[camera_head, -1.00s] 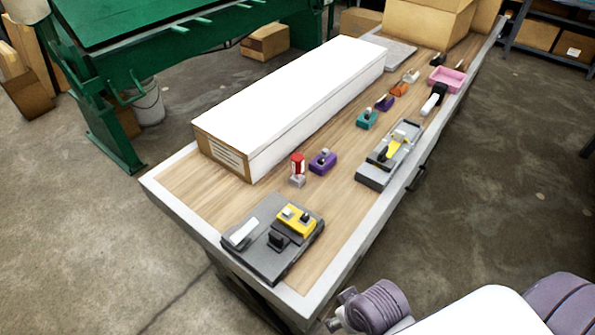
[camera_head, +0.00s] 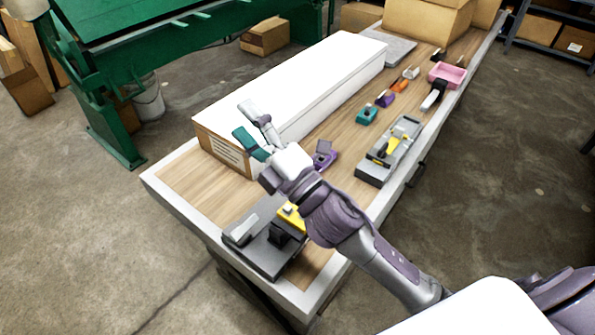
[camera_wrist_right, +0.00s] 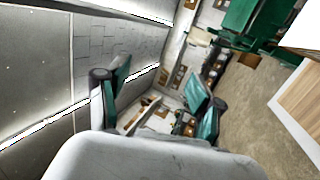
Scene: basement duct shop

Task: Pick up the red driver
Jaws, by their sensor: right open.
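My right gripper (camera_head: 243,120) is open and empty, raised above the near end of the workbench (camera_head: 185,185). In the right wrist view its two teal-padded fingers stand apart (camera_wrist_right: 158,82) with nothing between them. The red driver is not visible now. Earlier, a small red object with a grey base stood on the bench beside a purple tool; my right gripper and wrist now cover that spot in the head view. My left gripper is not in view.
A long white-topped box (camera_head: 310,85) lies along the bench. A purple tool (camera_head: 326,158) sits just past my wrist. A grey tray (camera_head: 250,232) with a yellow tool (camera_head: 291,216) is at the near end. Teal (camera_head: 367,115) and orange (camera_head: 399,86) tools stand farther back.

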